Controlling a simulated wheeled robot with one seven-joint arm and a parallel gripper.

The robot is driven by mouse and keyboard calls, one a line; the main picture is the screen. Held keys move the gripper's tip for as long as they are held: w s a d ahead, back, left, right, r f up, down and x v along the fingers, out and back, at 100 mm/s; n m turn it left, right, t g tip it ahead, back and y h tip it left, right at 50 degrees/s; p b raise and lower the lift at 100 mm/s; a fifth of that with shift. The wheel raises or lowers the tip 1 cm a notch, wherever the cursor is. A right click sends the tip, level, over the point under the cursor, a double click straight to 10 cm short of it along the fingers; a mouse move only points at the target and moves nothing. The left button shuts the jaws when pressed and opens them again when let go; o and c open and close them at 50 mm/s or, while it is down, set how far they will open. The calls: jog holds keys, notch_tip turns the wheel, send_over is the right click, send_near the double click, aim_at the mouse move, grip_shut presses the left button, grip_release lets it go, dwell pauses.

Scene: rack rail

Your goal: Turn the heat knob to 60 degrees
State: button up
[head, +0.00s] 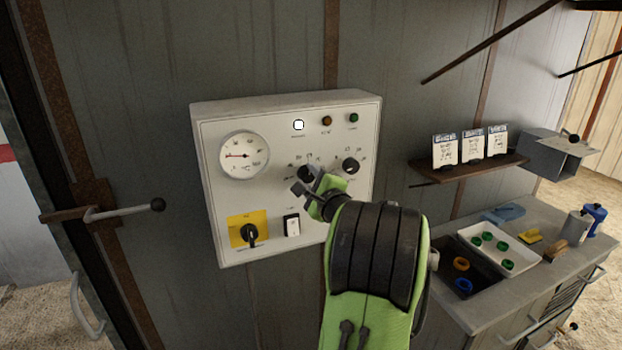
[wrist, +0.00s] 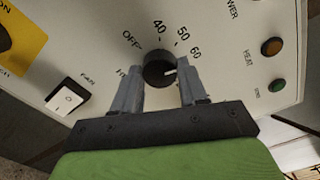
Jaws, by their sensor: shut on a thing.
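The heat knob is a round black dial with a white pointer line, in the middle of the wrist view (wrist: 158,66). Its printed scale reads OFF, 40, 50 and 60, clockwise. The pointer aims to the right and slightly down, close to the 60 side; the right finger may hide part of the scale beyond 60. My gripper (wrist: 160,74) has one finger on each side of the knob and is shut on it. In the head view my gripper (head: 312,185) is at the panel and partly covers the knob (head: 304,173).
The white control panel (head: 210,200) also bears a gauge (head: 244,156), a second black knob (head: 351,166), a yellow-backed switch (head: 249,233), a white rocker switch (head: 292,226) and several lamps. A bench with trays (head: 520,266) stands right. A lever (head: 120,210) sticks out left.

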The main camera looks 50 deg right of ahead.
jog(key=shift+f, duration=0.1)
jog(key=o, duration=1.1)
jog(key=shift+c, duration=0.2)
jog(key=b+v, duration=0.4)
jog(key=v, duration=1.1)
jog(key=shift+s+a+b, duration=0.2)
jog(key=shift+s+b, duration=0.1)
jog(key=shift+s, duration=0.05)
